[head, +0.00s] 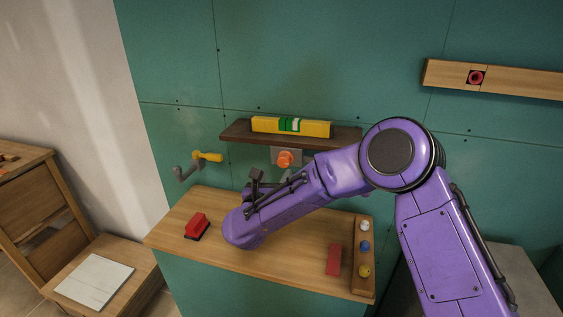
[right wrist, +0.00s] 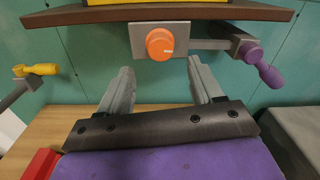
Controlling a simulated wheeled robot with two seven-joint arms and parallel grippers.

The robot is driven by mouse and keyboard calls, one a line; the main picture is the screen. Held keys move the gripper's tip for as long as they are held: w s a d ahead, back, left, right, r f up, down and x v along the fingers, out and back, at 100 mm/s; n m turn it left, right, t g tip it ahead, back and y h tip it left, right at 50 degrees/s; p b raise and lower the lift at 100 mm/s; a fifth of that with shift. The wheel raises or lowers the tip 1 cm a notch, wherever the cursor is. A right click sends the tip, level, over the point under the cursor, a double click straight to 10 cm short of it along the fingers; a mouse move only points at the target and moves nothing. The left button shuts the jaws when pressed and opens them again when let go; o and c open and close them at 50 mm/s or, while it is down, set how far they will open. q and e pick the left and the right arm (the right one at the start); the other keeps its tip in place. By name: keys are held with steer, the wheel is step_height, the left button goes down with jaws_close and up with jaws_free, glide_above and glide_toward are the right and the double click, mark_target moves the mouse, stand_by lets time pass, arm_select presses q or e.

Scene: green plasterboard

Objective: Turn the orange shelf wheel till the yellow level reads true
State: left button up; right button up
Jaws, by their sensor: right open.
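The orange wheel (head: 285,159) sits on a grey plate under the dark brown shelf (head: 232,134). The yellow level (head: 315,129) lies on the shelf; its green vial shows, but I cannot read the bubble. In the right wrist view the wheel (right wrist: 158,43) has a pale mark at its right side. My right gripper (right wrist: 160,68) is open, with the wheel ahead of and between its two fingertips, apparently not touching. In the head view the right gripper (head: 276,181) is below the wheel, partly hidden by my forearm. My left gripper is out of view.
A crank with a yellow handle (head: 208,156) is left of the wheel; one with a purple handle (right wrist: 261,64) is close on its right. The wooden worktop (head: 290,262) below holds red blocks (head: 197,225) (head: 334,260) and a rack of coloured knobs (head: 363,280).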

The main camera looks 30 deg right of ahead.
mark_target(283, 164)
steer(key=p+x, duration=0.2)
steer(key=x, duration=0.4)
steer(key=shift+w+d+f, duration=0.1)
steer(key=shift+w+d, duration=0.15)
steer(key=c, duration=1.1)
steer(key=shift+o, duration=0.2)
steer(key=n+b, duration=0.2)
steer(key=b, duration=0.1)
steer(key=shift+f+n, duration=0.3)
steer(key=shift+r+n+b, duration=0.25)
steer(key=shift+n+b, duration=0.15)
steer(key=shift+n, duration=0.3)
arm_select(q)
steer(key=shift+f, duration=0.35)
